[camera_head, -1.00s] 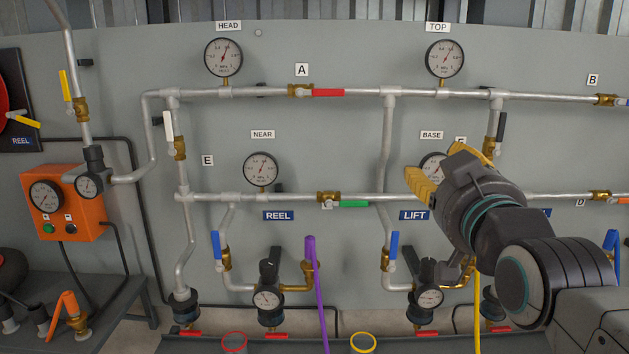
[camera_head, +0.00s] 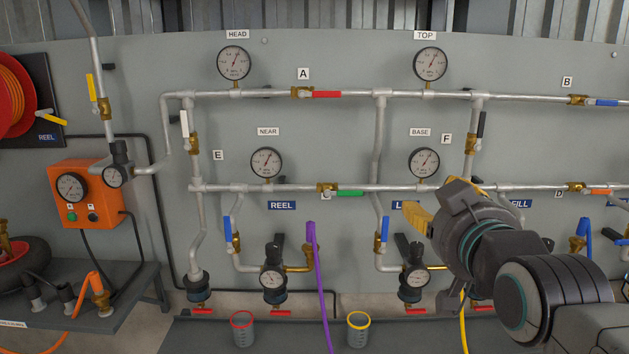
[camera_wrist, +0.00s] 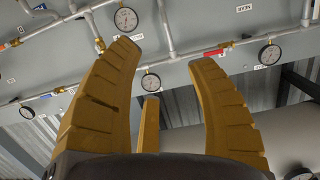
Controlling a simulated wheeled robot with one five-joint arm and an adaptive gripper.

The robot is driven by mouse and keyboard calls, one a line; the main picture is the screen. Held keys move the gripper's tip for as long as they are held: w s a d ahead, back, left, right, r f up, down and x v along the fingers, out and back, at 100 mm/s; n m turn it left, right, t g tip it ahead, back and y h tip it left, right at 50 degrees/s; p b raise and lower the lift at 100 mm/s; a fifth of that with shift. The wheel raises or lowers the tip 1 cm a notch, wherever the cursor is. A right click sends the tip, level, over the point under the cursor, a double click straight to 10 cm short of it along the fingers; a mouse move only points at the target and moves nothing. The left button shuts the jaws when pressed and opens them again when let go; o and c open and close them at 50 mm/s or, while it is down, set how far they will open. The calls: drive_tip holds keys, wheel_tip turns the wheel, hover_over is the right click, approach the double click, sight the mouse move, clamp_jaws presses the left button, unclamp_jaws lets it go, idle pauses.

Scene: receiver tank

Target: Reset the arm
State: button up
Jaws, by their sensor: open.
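My gripper (camera_head: 418,214) has yellow fingers and shows at the right of the head view, in front of the pipe panel. It covers part of the LIFT label and the pipes behind it. In the wrist view my gripper (camera_wrist: 168,90) has its fingers spread wide with nothing between them. The wrist picture of the panel is upside down, with gauges and pipes beyond the fingertips. In the head view my arm reaches in from the lower right.
The grey panel (camera_head: 330,225) carries pipes, gauges and coloured valve levers, including a red lever (camera_head: 326,94) and a green lever (camera_head: 350,193). An orange box (camera_head: 85,190) is at left.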

drive_tip(key=s+f+g+p, duration=0.9)
drive_tip(key=s+f+g, duration=0.3)
drive_tip(key=s+f, duration=0.6)
drive_tip(key=s, duration=0.2)
drive_tip(key=shift+s+g+p, duration=0.3)
drive_tip(key=shift+s+g, duration=0.05)
drive_tip(key=shift+g, duration=0.05)
idle(0.4)
